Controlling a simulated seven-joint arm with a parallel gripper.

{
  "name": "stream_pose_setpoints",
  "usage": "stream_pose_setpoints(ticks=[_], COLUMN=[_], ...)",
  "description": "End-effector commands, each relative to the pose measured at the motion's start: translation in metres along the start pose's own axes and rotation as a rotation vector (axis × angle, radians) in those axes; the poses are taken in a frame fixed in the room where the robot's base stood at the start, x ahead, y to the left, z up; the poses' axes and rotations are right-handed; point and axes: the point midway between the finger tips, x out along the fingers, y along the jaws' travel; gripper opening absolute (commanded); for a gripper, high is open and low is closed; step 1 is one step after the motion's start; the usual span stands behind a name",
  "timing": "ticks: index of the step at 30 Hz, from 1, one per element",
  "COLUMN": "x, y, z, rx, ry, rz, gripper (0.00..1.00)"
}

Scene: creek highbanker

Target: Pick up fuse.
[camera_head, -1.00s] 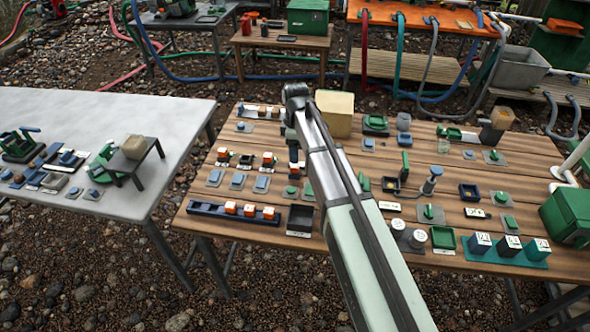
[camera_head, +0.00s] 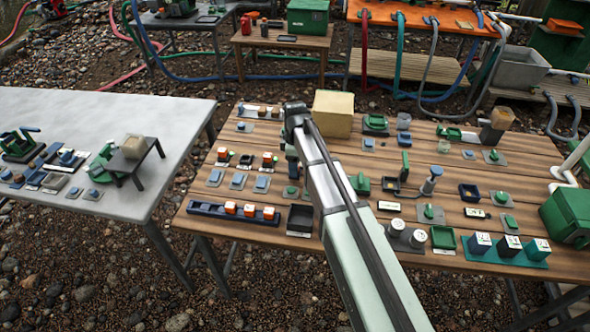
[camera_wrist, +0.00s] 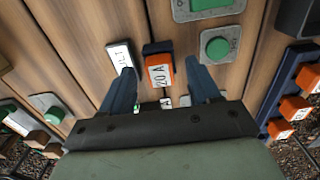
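An orange fuse (camera_wrist: 160,76) marked "20 A" sits with a dark blue block (camera_wrist: 158,48) at its far end. It lies between the two fingers of my gripper (camera_wrist: 160,70), which are spread apart with gaps on both sides. I cannot tell how high the fingertips are above the wooden table. In the head view my gripper (camera_head: 292,165) points down over the middle-left of the wooden table, and my arm covers much of that spot. Other orange fuses (camera_head: 222,154) stand to its left.
A dark rail with several orange blocks (camera_head: 231,208) lies at the table's front left; it shows at right in the wrist view (camera_wrist: 275,128). A white label (camera_wrist: 122,58) and a green button (camera_wrist: 217,47) flank the fuse. A beige box (camera_head: 333,113) stands behind my arm.

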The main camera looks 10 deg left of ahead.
Motion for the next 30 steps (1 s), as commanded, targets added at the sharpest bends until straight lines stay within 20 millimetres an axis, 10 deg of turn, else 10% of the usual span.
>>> stream_pose_setpoints(ticks=[18, 30], x=[0.000, -0.012], y=[0.000, 0.001], z=[0.000, 0.000], rx=[0.000, 0.000], ry=[0.000, 0.001], rz=[0.000, 0.002], gripper=[0.02, 0.02])
